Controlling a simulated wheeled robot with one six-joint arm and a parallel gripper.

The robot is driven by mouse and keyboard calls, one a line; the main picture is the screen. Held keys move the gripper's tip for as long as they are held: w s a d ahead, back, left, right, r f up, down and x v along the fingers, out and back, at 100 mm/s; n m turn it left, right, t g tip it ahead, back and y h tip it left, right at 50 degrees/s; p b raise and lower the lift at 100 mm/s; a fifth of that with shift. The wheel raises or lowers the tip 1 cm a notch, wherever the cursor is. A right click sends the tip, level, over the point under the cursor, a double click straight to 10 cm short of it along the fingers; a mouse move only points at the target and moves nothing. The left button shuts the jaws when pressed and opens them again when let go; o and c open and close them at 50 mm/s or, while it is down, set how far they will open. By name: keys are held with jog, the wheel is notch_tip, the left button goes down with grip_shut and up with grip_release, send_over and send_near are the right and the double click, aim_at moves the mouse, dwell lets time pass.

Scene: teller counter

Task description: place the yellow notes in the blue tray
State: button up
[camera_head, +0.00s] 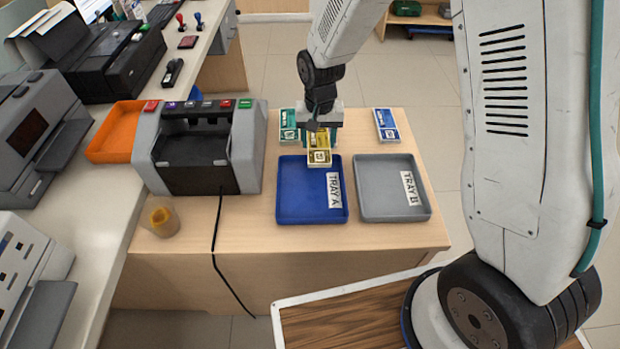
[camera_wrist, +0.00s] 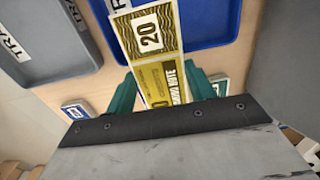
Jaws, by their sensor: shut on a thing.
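The yellow notes (camera_head: 319,157) are a bundle marked 20, with a pale band. My gripper (camera_head: 318,138) is shut on them, its green fingers on either side in the wrist view (camera_wrist: 165,92). The yellow notes (camera_wrist: 155,45) reach over the near-side wall of the blue tray in that view. The blue tray (camera_head: 298,200), labelled TRAY A, is empty and lies just in front of the gripper on the wooden table; it also shows in the wrist view (camera_wrist: 215,20). Whether the notes touch the tray rim is unclear.
A grey tray (camera_head: 375,200) labelled TRAY B lies to the right, empty. Green notes (camera_head: 288,125) lie left of the gripper and blue notes (camera_head: 386,125) to the right. A grey counting machine (camera_head: 247,150) stands left of the blue tray. A cable (camera_head: 214,245) hangs over the table's front edge.

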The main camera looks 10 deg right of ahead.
send_over(311, 189)
jog(key=shift+w+d+f, duration=0.1)
jog(key=shift+w+f, duration=0.1)
jog(key=shift+f, duration=0.25)
jog(key=shift+s+f, duration=0.15)
jog(key=shift+f, duration=0.75)
jog(key=shift+s+f, duration=0.15)
jog(key=shift+f, duration=0.75)
jog(key=o, duration=1)
jog(key=shift+f, duration=0.15)
